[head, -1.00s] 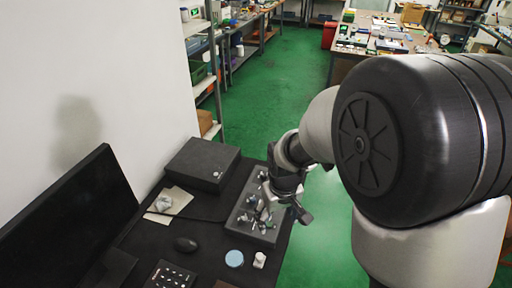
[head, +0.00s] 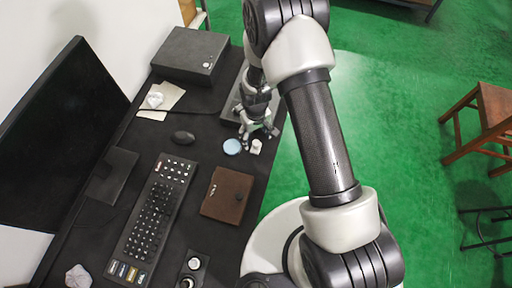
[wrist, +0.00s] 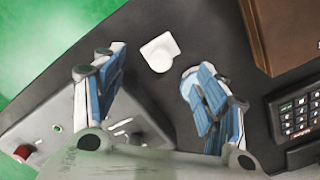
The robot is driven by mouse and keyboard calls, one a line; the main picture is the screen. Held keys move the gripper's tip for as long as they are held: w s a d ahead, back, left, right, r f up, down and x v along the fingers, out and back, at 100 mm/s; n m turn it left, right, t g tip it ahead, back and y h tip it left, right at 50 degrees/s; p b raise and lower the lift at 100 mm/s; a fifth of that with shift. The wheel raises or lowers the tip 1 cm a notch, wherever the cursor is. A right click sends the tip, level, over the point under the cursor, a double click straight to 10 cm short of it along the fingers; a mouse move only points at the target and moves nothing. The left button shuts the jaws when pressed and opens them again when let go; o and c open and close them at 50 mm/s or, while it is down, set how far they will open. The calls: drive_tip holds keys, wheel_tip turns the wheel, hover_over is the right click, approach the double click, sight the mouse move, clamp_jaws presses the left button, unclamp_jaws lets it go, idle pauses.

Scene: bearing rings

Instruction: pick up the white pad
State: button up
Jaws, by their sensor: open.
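My gripper (head: 259,136) is close to the pad in the head view. In the wrist view my gripper (wrist: 158,68) is open, with blue-faced fingers spread and nothing between them.
A light blue disc (head: 232,146) lies beside the pad, partly behind my right finger in the wrist view. A grey tray (head: 231,108) holds small items on the other side.

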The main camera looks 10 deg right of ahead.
sight(256, 142)
drive_tip(key=shift+s+f+b, duration=0.1)
drive_tip(key=shift+f+b, duration=0.85)
drive_tip(key=shift+f, duration=2.65)
drive_tip(key=shift+r, duration=0.1)
drive_tip(key=shift+c, duration=0.2)
drive_tip(key=c, duration=0.9)
drive_tip(key=shift+c, duration=0.2)
wheel_tip(256, 142, up, 20)
drive_tip(key=p, duration=0.4)
drive_tip(key=shift+p, duration=0.4)
